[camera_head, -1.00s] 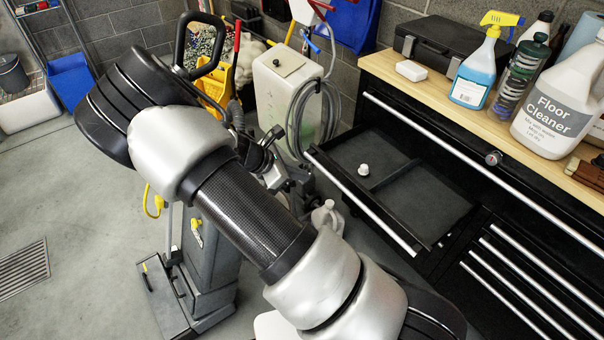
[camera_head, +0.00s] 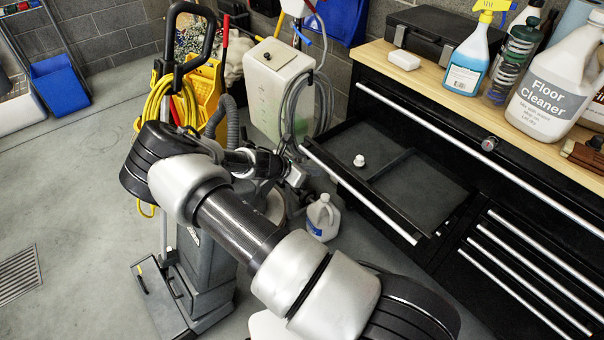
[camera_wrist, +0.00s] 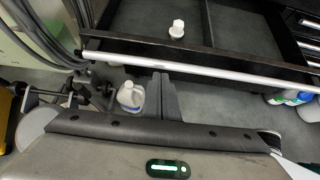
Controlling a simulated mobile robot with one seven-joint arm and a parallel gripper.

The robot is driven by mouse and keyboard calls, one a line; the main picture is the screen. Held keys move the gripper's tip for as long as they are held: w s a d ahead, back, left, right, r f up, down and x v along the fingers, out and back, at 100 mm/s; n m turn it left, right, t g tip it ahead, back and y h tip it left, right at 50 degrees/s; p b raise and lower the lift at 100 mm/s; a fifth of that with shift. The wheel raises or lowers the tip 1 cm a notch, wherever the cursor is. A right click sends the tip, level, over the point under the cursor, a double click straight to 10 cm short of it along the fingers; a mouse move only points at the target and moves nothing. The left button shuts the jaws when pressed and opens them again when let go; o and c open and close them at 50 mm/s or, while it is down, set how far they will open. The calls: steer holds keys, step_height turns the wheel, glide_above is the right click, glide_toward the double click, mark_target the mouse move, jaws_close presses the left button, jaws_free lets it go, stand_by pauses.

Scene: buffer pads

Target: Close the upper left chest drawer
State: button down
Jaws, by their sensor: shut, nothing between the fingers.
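The upper left chest drawer (camera_head: 424,190) is pulled out from the black chest (camera_head: 455,135). It has a divider, a silver handle bar along its front edge and a small white item (camera_head: 359,160) inside. The open drawer (camera_wrist: 240,28) also fills the top of the wrist view, with its handle bar (camera_wrist: 215,63) running across. My gripper (camera_wrist: 161,76) is shut and empty, its fingertips close to the front of the handle bar; I cannot tell whether they touch it. In the head view my gripper (camera_head: 298,172) is small, near the drawer's left front corner.
A white jug (camera_head: 323,218) stands on the floor below the drawer's front. A floor-cleaning machine with a yellow cord (camera_head: 178,100) and a white tank (camera_head: 277,85) stand left of the chest. Bottles and a black case (camera_head: 430,35) are on the wooden top.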

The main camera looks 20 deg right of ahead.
steer(key=shift+w+d+f, duration=0.1)
steer(key=shift+w+d, duration=0.1)
steer(key=shift+d, duration=0.25)
steer(key=shift+w+d+f, duration=0.1)
steer(key=shift+w+d, duration=0.05)
steer(key=shift+d, duration=0.3)
steer(key=shift+d, duration=0.1)
